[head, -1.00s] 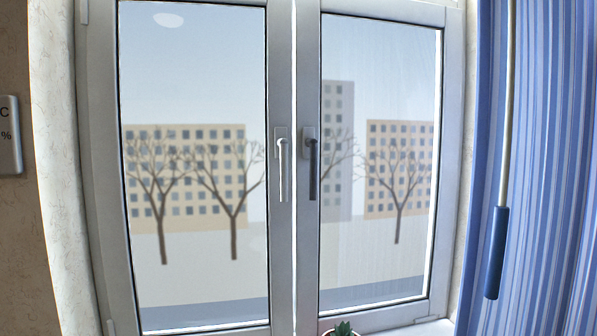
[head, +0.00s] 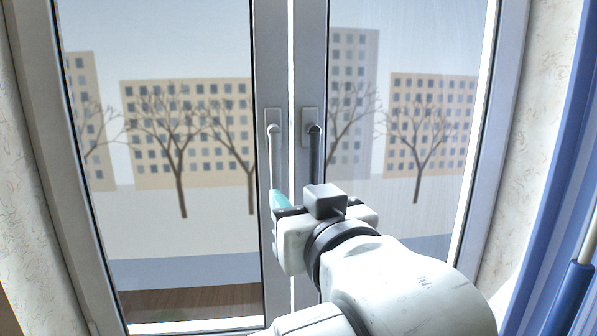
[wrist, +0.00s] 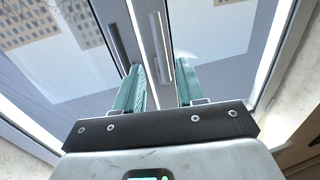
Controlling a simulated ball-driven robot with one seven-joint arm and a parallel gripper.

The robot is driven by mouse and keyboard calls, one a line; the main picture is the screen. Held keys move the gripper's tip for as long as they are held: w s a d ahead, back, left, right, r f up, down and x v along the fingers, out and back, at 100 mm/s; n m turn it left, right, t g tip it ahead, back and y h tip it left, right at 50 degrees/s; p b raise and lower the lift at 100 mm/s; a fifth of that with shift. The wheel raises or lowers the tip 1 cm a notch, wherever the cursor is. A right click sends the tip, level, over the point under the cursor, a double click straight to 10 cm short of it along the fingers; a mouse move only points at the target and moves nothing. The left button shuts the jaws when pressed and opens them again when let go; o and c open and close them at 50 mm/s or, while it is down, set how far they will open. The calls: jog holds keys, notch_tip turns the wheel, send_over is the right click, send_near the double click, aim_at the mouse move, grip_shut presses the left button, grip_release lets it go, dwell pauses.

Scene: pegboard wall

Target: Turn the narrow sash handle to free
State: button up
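The window has a white handle (head: 273,150) on the left sash and a dark grey handle (head: 315,155) on the right sash. Both hang straight down from their plates. The right sash looks the narrower one, though I cannot be sure at this angle. My gripper (head: 279,201) is at the lower part of the white handle in the head view, one teal finger showing and the other hidden. In the wrist view its two teal fingers (wrist: 160,78) are apart, with the white handle (wrist: 158,45) between them. The dark handle (wrist: 117,45) lies outside, to their left. I cannot tell whether a finger touches.
The window frame's middle posts (head: 308,60) stand close behind my gripper. A blue curtain (head: 566,150) hangs at the right, with a blue-gripped rod (head: 570,300) in front of it. Bare wall (head: 25,200) shows at the left.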

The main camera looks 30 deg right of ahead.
aim_at(277, 180)
jog(key=w, duration=0.3)
jog(key=w+d+p, duration=0.1)
jog(key=w, duration=0.3)
jog(key=w+p, duration=0.1)
jog(key=w, duration=0.2)
jog(key=shift+w+d+f, duration=0.1)
jog(key=shift+w+d, duration=0.05)
jog(key=shift+w, duration=0.15)
grip_shut()
